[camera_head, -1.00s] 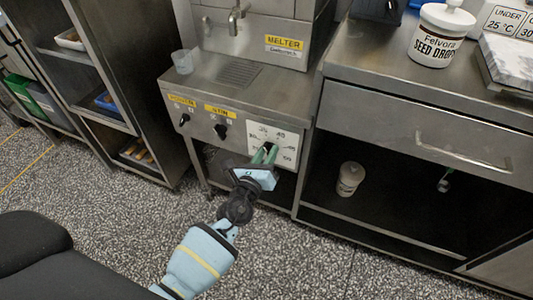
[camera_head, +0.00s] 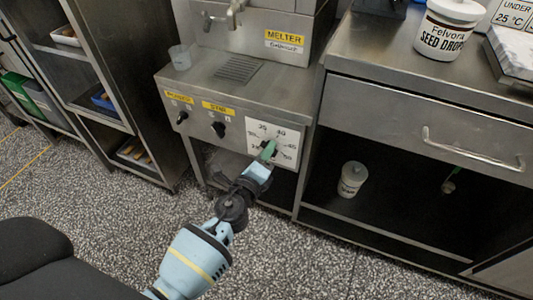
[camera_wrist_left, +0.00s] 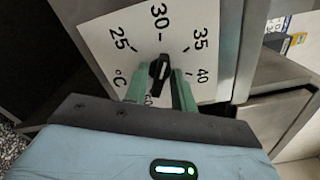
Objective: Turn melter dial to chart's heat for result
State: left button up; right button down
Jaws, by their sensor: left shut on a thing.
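The melter (camera_head: 240,95) is a steel unit with a yellow MELTER label. Its white dial plate (camera_head: 253,130) is on the front at the right. In the left wrist view the plate (camera_wrist_left: 105,22) reads 25, 30, 35 and 40 around the black dial knob (camera_wrist_left: 160,66), with °C at lower left. The knob's white mark appears to point up near 30. My left gripper (camera_head: 267,150) is shut on the knob, with a green finger on each side, also in the wrist view (camera_wrist_left: 160,78). A white sign (camera_head: 512,17) reading UNDER 25 °C is cut off at top right. My right gripper is not in view.
Two smaller black knobs (camera_head: 218,129) sit left of the dial under yellow labels. A clear cup (camera_head: 180,57) stands on the melter top. A SEED DROPS jar (camera_head: 444,32) stands on the right counter. Another white jar (camera_head: 352,178) is on the shelf below.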

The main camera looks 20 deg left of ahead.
pick_arm(q)
jog(key=shift+n, duration=1.2)
jog(key=shift+b, duration=0.3)
jog(key=o, duration=0.7)
jog(key=shift+c, duration=0.2)
jog(key=shift+s, duration=0.1)
